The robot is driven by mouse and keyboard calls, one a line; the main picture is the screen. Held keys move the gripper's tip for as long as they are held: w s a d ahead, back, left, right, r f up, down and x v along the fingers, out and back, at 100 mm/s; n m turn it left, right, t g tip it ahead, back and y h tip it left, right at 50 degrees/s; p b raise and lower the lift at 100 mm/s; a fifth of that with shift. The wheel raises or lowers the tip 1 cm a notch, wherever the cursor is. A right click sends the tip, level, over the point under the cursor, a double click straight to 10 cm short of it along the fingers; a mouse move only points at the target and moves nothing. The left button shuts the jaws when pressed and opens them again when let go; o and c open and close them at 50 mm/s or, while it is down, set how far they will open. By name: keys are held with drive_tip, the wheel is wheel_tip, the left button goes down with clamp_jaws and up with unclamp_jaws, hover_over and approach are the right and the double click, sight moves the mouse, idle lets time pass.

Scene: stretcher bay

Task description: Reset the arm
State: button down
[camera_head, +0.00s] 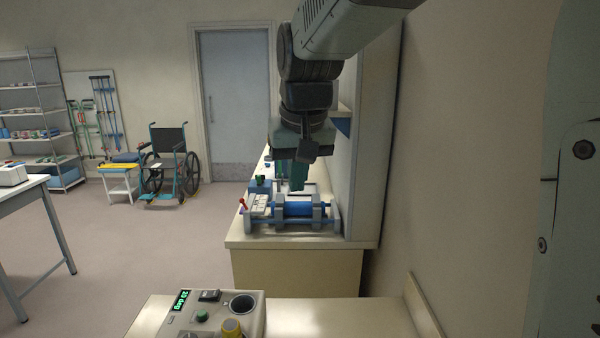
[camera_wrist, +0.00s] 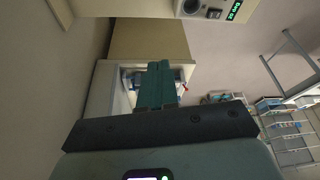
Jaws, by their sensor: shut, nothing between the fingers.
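My gripper (camera_head: 297,178) hangs from my dark arm over the far counter (camera_head: 300,244) in the head view, with its teal fingers pointing down. In the wrist view the two teal fingers (camera_wrist: 155,88) are side by side and shut, with nothing held. Below and in front of the fingers in the head view, a device with a blue cylinder (camera_head: 298,210) and grey clamps lies on the counter. The fingertips appear close above or behind it; contact cannot be told. In the wrist view the fingers hide most of the device.
A wall panel (camera_head: 372,150) stands close on the arm's right. A control box (camera_head: 215,312) with a green display sits on the near counter (camera_head: 320,318). A wheelchair (camera_head: 170,160), a shelf (camera_head: 35,110) and a white table (camera_head: 30,190) stand left. The floor (camera_head: 130,245) between is clear.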

drive_tip(key=s+d+f+m+t, duration=0.1)
drive_tip(key=s+d, duration=0.4)
drive_tip(key=s, duration=0.7)
drive_tip(key=s+d+f+m+h, duration=0.1)
drive_tip(key=s+d, duration=0.5)
drive_tip(key=s, duration=0.5)
drive_tip(key=shift+s+d+t, duration=0.3)
drive_tip(key=shift+s+t, duration=0.1)
drive_tip(key=shift+r, duration=0.1)
